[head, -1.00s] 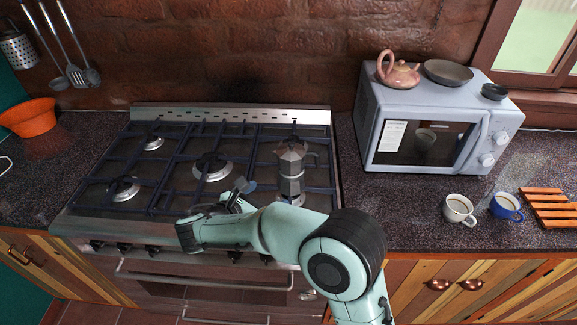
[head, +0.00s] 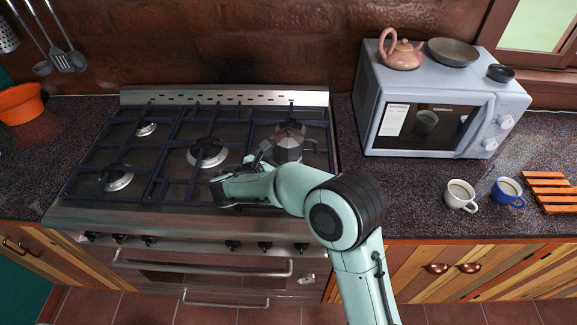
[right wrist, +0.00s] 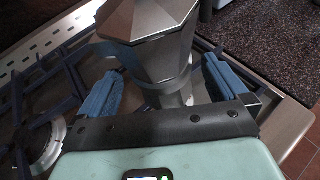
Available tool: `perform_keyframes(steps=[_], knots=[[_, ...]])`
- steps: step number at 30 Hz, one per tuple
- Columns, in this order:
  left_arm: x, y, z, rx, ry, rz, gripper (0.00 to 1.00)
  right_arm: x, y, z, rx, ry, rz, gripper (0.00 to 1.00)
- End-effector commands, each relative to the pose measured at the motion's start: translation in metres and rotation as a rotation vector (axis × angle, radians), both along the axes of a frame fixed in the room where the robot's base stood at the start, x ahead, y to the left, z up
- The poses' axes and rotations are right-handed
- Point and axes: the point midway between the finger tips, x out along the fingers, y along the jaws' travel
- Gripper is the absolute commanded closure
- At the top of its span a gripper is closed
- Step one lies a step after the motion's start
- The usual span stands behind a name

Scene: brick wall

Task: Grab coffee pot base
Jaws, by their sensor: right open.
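The metal coffee pot (head: 289,148) stands on the right front part of the stove in the head view, its lower part hidden behind my right arm. In the head view the right gripper (head: 260,158) is at the pot's left side, partly hidden. My left gripper is not in view.
The stove (head: 120,215) has raised dark grates around the pot. A microwave (head: 440,115) stands to the right, with a pink teapot (head: 402,55) and bowls on top. Two cups, white (head: 460,196) and blue (head: 508,193), stand on the right counter. An orange bowl (head: 20,104) is far left.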

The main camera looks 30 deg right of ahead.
Motion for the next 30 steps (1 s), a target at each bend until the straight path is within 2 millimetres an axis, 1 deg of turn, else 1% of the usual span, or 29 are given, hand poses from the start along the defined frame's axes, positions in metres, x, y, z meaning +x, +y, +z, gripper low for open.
perform_keyframes(steps=[1, 3, 7, 10, 16, 17, 18, 20, 21, 22, 23, 30], knots=[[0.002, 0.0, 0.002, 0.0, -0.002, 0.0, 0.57, 0.003, -0.008, -0.003, -0.001, 0.002, -0.003, 0.0], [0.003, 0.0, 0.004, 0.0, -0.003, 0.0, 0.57, 0.007, -0.017, -0.009, -0.001, 0.003, -0.005, 0.0], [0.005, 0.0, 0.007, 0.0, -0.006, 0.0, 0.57, 0.014, -0.031, -0.015, -0.001, 0.0, -0.004, 0.0], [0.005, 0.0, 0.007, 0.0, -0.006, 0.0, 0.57, 0.016, -0.035, -0.017, 0.0, 0.0, -0.001, 0.0], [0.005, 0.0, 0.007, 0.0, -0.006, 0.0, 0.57, 0.016, -0.035, -0.018, 0.0, 0.0, 0.0, 0.0], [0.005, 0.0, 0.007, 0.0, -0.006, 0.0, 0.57, 0.016, -0.035, -0.018, 0.0, 0.0, -0.001, 0.03], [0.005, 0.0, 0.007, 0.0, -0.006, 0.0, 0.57, 0.016, -0.035, -0.018, 0.0, 0.0, -0.001, 0.16], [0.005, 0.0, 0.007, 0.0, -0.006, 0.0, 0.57, 0.016, -0.035, -0.018, 0.0, 0.0, -0.001, 0.36], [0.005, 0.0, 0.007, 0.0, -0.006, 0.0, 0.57, 0.016, -0.035, -0.018, 0.0, 0.0, -0.001, 0.49], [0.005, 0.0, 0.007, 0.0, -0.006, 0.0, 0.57, 0.016, -0.035, -0.018, 0.0, 0.0, -0.001, 0.5], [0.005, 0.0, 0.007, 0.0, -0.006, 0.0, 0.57, 0.016, -0.035, -0.016, -0.002, -0.003, -0.001, 0.56], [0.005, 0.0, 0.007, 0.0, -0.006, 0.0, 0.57, 0.017, -0.035, -0.014, -0.002, -0.004, -0.001, 0.56]])
